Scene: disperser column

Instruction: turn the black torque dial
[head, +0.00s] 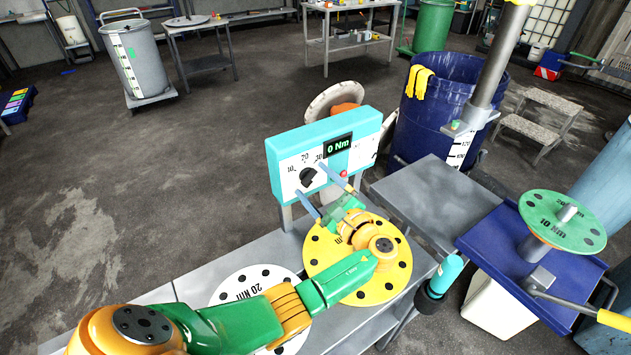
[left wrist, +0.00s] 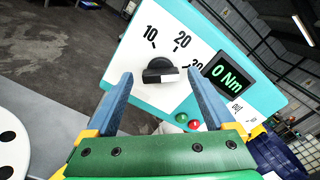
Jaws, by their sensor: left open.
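The black torque dial (head: 308,179) is on the white face of a teal control box (head: 283,148), with the marks 10, 20 and 30 around it. In the left wrist view the dial (left wrist: 160,71) lies ahead, between my two blue fingers. A display (head: 338,146) on the box reads 0 Nm. My left gripper (head: 325,190) is open in front of the box, with a finger on either side of the dial as seen from the wrist. I cannot tell whether the fingers reach the dial; they seem apart from it. My right gripper is not in view.
A yellow disc (head: 318,262) and a white disc marked 20 Nm (head: 235,288) lie on the grey bench below my left arm. Red and green buttons (left wrist: 188,121) are under the dial. A blue drum (head: 445,120) stands behind, and a blue cart with a green disc (head: 560,222) at right.

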